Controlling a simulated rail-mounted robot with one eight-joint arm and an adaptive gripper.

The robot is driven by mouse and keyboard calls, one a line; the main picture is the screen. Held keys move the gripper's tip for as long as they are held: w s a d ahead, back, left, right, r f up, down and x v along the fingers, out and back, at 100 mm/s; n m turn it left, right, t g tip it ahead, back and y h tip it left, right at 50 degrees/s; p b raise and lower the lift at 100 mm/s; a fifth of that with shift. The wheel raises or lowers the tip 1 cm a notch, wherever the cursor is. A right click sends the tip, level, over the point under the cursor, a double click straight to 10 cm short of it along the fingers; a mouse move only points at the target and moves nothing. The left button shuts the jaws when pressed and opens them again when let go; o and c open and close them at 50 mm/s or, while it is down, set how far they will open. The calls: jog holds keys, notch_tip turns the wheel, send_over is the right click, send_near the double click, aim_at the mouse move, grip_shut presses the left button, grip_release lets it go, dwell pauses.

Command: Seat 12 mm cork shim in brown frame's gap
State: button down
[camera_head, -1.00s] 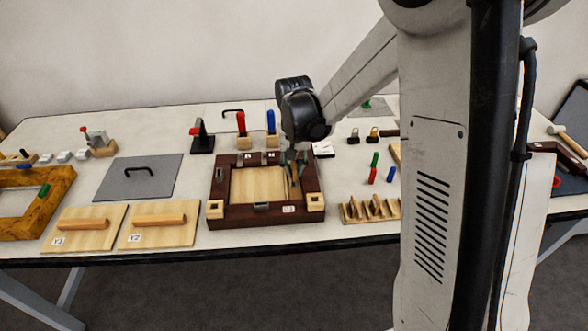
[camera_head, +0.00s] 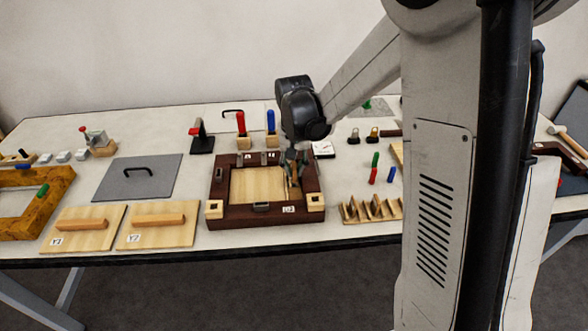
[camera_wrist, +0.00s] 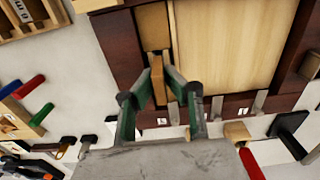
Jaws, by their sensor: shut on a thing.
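The brown frame (camera_head: 262,220) lies on the table around a pale wooden panel (camera_head: 257,185); it also shows in the wrist view (camera_wrist: 118,45). My gripper (camera_head: 293,172) is over the gap at the panel's right side in the head view. In the wrist view, my gripper (camera_wrist: 162,66) has its green fingers closed on a narrow brown cork shim (camera_wrist: 157,82). A tan strip (camera_wrist: 153,24) shows between the frame wall and the panel there. The fingers partly hide the shim, and I cannot tell how deep it sits in the gap.
Red-handled and blue-handled tools (camera_head: 270,124) stand behind. A grey plate (camera_head: 145,181) and handled boards (camera_head: 158,226) lie left.

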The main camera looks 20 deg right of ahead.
aim_at(294, 176)
jog(key=shift+f+b, duration=1.4)
jog(key=shift+f, duration=0.1)
jog(key=c, duration=1.7)
grip_release()
jog(key=shift+r, duration=0.1)
notch_tip(294, 176, up, 12)
jog(key=shift+f, duration=0.1)
jog(key=shift+s, duration=0.1)
jog(key=shift+s+r, duration=0.25)
jog(key=shift+r, duration=0.1)
jog(key=s+r+t, duration=0.1)
jog(key=s+t, duration=0.1)
jog(key=s, duration=0.5)
jog(key=s+r+n+t, duration=0.1)
jog(key=s+r+t, duration=0.1)
jog(key=s, duration=0.5)
jog(key=s+r+n+t, duration=0.1)
jog(key=s+t, duration=0.2)
jog(key=s, duration=0.5)
jog(key=shift+s+r, duration=0.1)
jog(key=shift+r, duration=0.1)
